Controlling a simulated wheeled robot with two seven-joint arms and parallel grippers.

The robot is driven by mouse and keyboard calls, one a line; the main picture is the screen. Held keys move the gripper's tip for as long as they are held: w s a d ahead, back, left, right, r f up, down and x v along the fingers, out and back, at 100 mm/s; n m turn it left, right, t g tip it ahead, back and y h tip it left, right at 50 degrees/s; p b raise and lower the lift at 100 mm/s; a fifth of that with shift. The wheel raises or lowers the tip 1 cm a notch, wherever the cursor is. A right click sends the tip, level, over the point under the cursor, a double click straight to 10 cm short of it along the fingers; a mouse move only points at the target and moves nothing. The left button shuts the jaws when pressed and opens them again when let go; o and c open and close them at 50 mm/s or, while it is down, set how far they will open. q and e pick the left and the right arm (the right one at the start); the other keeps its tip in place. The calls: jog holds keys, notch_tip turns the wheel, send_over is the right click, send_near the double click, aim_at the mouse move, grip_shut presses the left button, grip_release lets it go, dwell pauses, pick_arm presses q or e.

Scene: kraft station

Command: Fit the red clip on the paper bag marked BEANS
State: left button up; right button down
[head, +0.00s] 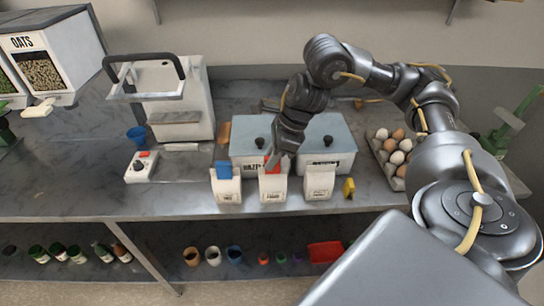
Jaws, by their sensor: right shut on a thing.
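Three white paper bags stand in a row near the front of the counter; their printed labels are too small to read, so I cannot tell which says BEANS. The left bag (227,190) has a blue clip (223,169) on its top. The middle bag (272,189) is right under my right gripper (274,163), which points down and is shut on the red clip (268,170). The red clip is at the middle bag's top edge; I cannot tell whether it grips the paper. The right bag (319,183) has no clip visible. My left gripper is out of view.
Two lidded bins (250,137) (331,135) stand close behind the bags. A yellow clip (349,188) is right of the bags. An egg tray (373,149) is at the right. A white machine (178,105) and a blue cup (137,136) are at the left.

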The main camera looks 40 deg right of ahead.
jog(key=shift+f, duration=0.2)
dwell(0.4)
jog(key=shift+f+b, duration=0.5)
jog(key=shift+b, duration=0.1)
jog(key=shift+c, duration=1.2)
grip_release()
jog(key=shift+r, duration=0.15)
jog(key=shift+r+p, duration=1.4)
jog(key=shift+p, duration=0.25)
